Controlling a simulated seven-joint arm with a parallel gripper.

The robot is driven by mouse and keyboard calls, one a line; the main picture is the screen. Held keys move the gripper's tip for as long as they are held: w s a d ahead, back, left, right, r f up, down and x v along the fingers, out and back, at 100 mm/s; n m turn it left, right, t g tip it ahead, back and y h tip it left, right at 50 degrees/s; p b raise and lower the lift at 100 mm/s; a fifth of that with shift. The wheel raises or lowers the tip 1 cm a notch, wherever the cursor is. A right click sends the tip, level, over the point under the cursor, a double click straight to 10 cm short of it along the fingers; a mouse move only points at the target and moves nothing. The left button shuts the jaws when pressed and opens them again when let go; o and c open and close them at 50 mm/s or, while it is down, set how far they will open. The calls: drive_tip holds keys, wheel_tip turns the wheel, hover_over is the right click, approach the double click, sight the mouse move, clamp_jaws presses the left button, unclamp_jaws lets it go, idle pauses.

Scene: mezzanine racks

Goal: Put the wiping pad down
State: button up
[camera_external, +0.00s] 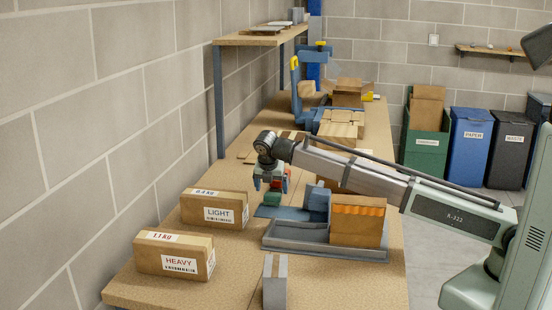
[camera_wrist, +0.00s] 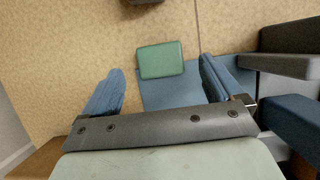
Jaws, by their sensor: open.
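The wiping pad is a green block (camera_wrist: 160,59) lying at the far edge of a flat blue mat (camera_wrist: 172,94) in the wrist view. In the external view the green pad (camera_external: 272,199) shows just below my gripper (camera_external: 270,184), beside the blue mat (camera_external: 290,213). My gripper (camera_wrist: 160,70) is open in the wrist view, with a blue finger on either side and a clear gap between each finger and the pad.
A grey tray (camera_external: 285,243) with an orange-topped carton (camera_external: 357,222) stands right of the mat. Cartons marked LIGHT (camera_external: 205,211) and HEAVY (camera_external: 170,256) stand at left. Boxes and a tape dispenser (camera_external: 297,88) lie further back. Bare wood shows left of the pad.

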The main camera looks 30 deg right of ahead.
drive_tip(key=v, duration=0.8)
